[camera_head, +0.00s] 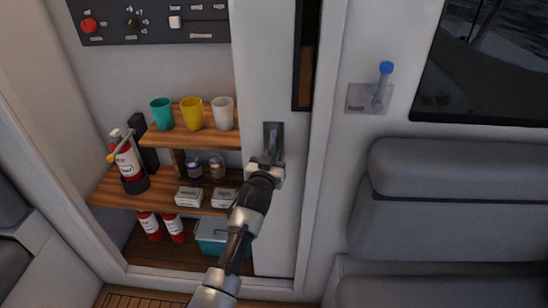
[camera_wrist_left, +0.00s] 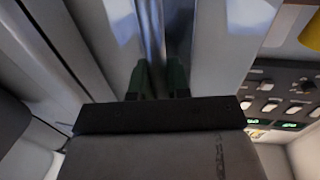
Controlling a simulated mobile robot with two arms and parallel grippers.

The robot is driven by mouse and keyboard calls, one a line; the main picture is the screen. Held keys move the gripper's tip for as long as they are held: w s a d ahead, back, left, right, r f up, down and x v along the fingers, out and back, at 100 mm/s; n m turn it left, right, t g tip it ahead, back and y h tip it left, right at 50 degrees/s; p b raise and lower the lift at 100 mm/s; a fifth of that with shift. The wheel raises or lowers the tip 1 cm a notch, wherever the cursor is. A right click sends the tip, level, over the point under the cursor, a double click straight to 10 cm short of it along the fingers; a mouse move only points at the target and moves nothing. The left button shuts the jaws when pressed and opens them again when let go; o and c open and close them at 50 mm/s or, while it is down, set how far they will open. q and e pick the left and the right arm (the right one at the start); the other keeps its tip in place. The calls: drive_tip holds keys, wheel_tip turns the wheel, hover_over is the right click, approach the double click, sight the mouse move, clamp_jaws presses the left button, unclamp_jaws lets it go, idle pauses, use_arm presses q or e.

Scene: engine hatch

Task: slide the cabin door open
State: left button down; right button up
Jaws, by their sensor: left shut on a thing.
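The cabin door (camera_head: 267,75) is a pale sliding panel at the centre of the head view, with a narrow dark window at its right. A dark recessed handle plate (camera_head: 273,138) sits on it at mid height. My left gripper (camera_head: 268,160) is at the lower part of this plate, shut on the door's handle; the gripper hides the handle itself. In the left wrist view, the two dark fingertips (camera_wrist_left: 158,80) are close together against a pale, shiny surface. The door stands partly open, with shelves showing to its left. My right gripper is in neither view.
Wooden shelves left of the door hold a green cup (camera_head: 162,114), a yellow cup (camera_head: 193,113), a white cup (camera_head: 223,113), white boxes and fire extinguishers (camera_head: 127,160). A switch panel (camera_head: 150,20) is upper left.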

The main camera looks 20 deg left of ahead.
use_arm(q)
drive_tip(key=c, duration=1.1)
unclamp_jaws()
drive_tip(key=s+b, duration=0.1)
drive_tip(key=s, duration=0.9)
drive_tip(key=shift+s+d, duration=0.2)
drive_tip(key=shift+s, duration=0.2)
drive_tip(key=shift+f, duration=0.1)
drive_tip(key=s+d+f+m+g, duration=0.1)
drive_tip(key=s+f+g, duration=0.25)
drive_tip(key=f, duration=0.75)
drive_tip(key=s+f+g+h, duration=0.15)
drive_tip(key=s+f, duration=0.35)
drive_tip(key=f, duration=0.6)
drive_tip(key=s+d+f+m+g, duration=0.1)
drive_tip(key=s+f+g, duration=0.25)
drive_tip(key=f, duration=0.75)
drive_tip(key=s+a+f+g, duration=0.2)
drive_tip(key=s+f+g, duration=0.2)
drive_tip(key=s+f, duration=0.95)
drive_tip(key=s+a+f+g, duration=0.2)
drive_tip(key=s+f, duration=0.1)
drive_tip(key=s, duration=0.8)
drive_tip(key=s+a+f+g, duration=0.2)
drive_tip(key=s+f, duration=0.1)
drive_tip(key=s, duration=0.8)
drive_tip(key=shift+s+f+m+y, duration=0.2)
drive_tip(key=shift+s+m+y, duration=0.2)
drive_tip(key=shift+y, duration=0.05)
